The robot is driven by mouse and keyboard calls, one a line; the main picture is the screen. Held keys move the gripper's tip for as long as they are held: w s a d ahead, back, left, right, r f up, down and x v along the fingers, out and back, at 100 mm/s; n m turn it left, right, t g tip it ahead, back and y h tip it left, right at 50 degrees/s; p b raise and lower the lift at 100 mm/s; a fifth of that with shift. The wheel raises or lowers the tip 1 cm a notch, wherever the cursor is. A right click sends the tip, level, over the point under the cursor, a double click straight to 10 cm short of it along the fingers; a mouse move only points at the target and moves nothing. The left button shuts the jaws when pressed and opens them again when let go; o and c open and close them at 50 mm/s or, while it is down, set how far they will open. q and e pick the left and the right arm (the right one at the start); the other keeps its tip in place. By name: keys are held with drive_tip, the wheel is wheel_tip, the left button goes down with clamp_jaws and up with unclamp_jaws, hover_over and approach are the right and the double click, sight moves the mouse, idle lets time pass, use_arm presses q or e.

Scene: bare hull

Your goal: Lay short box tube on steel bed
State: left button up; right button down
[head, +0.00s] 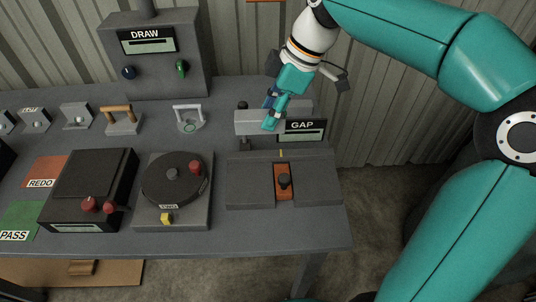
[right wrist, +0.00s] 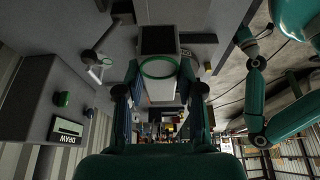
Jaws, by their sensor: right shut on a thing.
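My right gripper (head: 270,123) points down at the back of the bench, next to the GAP sign. It is shut on the short box tube, a pale grey square-sided piece (head: 248,125); the fingers hide part of it. In the right wrist view the tube (right wrist: 162,90) shows between the two fingers of the gripper (right wrist: 159,88). The grey steel bed (head: 245,185) with an orange slide and dark knob lies in front, apart from the gripper. Whether the tube touches anything below is hidden. My left gripper is not in view.
The GAP sign (head: 302,128) stands close right of the gripper. The DRAW box (head: 152,65) stands at the back left. A round turntable (head: 174,178) and a black box (head: 90,185) stand left of the bed. Several handled fixtures line the back. The bench ends right of the bed.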

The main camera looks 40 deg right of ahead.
hover_over(265, 170)
drive_tip(key=d, duration=0.1)
wheel_tip(265, 170, down, 13)
drive_tip(key=shift+s+d+f, duration=0.15)
drive_tip(key=shift+f, duration=0.05)
drive_tip(key=shift+b, duration=0.35)
drive_tip(key=shift+f+b, duration=0.3)
drive_tip(key=shift+s+f+b, duration=0.3)
drive_tip(key=shift+f, duration=0.05)
drive_tip(key=c, duration=1)
unclamp_jaws()
drive_tip(key=shift+o, duration=1.4)
drive_tip(key=shift+f, duration=0.15)
drive_tip(key=shift+w, duration=0.15)
